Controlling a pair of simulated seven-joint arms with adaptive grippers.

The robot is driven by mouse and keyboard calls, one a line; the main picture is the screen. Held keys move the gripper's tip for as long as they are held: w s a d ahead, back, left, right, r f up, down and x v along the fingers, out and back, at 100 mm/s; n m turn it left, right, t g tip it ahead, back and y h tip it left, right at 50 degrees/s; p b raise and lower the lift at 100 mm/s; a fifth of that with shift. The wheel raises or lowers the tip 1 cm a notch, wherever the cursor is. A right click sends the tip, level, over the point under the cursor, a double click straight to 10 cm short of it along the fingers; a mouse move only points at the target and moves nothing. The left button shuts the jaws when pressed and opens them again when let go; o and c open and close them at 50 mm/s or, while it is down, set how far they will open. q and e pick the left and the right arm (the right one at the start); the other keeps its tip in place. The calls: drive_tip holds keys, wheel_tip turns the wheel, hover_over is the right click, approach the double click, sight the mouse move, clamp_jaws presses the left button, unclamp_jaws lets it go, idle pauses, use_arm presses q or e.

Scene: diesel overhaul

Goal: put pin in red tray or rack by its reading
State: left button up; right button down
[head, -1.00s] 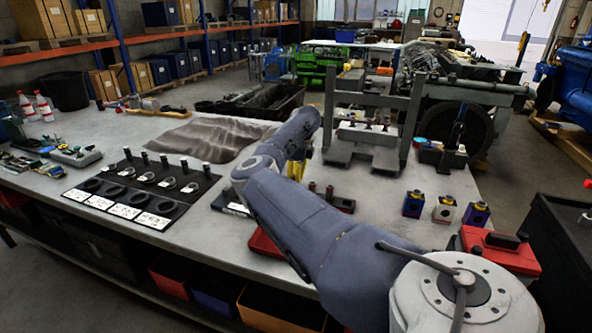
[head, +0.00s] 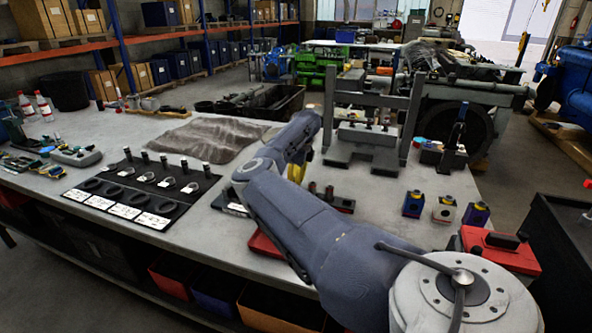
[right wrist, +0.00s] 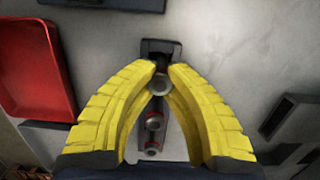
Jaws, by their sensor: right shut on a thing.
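My right gripper (right wrist: 162,78) is shut on a pin (right wrist: 159,87), whose round silvery end shows between the yellow fingertips. The held pin is over the dark rack (right wrist: 162,46); I cannot tell whether it is seated or lifted clear. Two more pins with reddish bands stand in line in the rack, nearer the wrist. In the head view the rack (head: 345,205) is partly behind my right arm, which hides most of the gripper (head: 297,170). The red tray (right wrist: 25,75) lies left of the gripper; its edge shows in the head view (head: 264,247). My left gripper is out of view.
A black mat (head: 150,178) with pins, rings and white cards lies to the left. A brown cloth (head: 205,137) lies behind it. A grey press frame (head: 365,150) stands beyond the rack. Small blocks (head: 445,210) and a red box (head: 500,252) are at the right.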

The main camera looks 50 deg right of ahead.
drive_tip(key=shift+f, duration=0.15)
drive_tip(key=c, duration=0.9)
unclamp_jaws()
drive_tip(key=shift+r, duration=4)
